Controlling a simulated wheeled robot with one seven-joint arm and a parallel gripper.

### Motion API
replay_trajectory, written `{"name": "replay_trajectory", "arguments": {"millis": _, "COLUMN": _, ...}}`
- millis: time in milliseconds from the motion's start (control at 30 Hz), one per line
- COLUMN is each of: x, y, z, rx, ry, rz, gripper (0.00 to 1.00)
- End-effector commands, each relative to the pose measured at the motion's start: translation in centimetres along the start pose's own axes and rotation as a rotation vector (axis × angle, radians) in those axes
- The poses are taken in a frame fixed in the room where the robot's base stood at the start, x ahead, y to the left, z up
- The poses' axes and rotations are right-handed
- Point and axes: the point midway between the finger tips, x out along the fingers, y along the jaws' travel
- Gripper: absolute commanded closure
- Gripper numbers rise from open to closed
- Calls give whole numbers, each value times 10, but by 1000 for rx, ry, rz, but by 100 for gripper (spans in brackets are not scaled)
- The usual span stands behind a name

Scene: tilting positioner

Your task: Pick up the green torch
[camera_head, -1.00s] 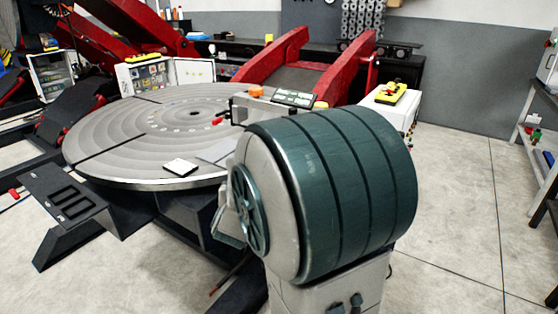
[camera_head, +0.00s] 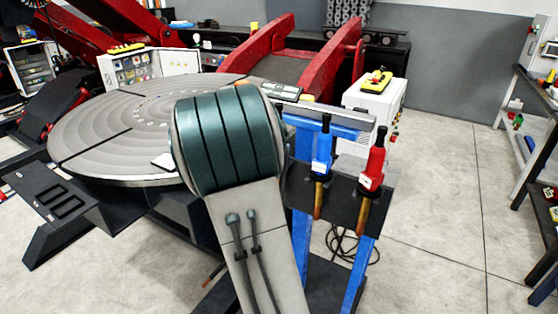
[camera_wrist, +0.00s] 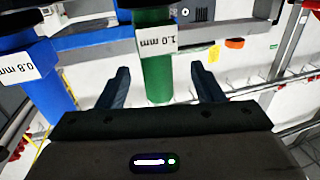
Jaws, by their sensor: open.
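The green torch (camera_wrist: 152,62) shows in the wrist view, with a white label reading 1.0 mm. Its green body lies between the two fingers of my gripper (camera_wrist: 163,78), with a visible gap on each side. My gripper is open and holds nothing. In the head view the green torch and my gripper are hidden behind my own arm. The blue torch (camera_head: 322,150) hangs upright on a rack (camera_head: 345,200), left of the red torch (camera_head: 375,160). In the wrist view the blue torch (camera_wrist: 45,80), labelled 0.8 mm, is left of the green one.
The round positioner table (camera_head: 95,135) is at left, behind my arm. A white cabinet (camera_head: 375,110) stands behind the rack. A workbench (camera_head: 535,110) is at the right edge. The floor between rack and workbench is open.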

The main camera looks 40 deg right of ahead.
Motion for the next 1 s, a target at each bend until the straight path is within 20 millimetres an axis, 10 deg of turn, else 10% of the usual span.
{"name": "replay_trajectory", "arguments": {"millis": 700, "x": 52, "y": 4, "z": -1, "rx": 1, "ry": -1, "rz": 0, "gripper": 40}}
{"name": "replay_trajectory", "arguments": {"millis": 900, "x": 52, "y": 4, "z": -1, "rx": 1, "ry": -1, "rz": 0, "gripper": 88}}
{"name": "replay_trajectory", "arguments": {"millis": 1000, "x": 52, "y": 4, "z": -4, "rx": 3, "ry": 6, "rz": 0, "gripper": 88}}
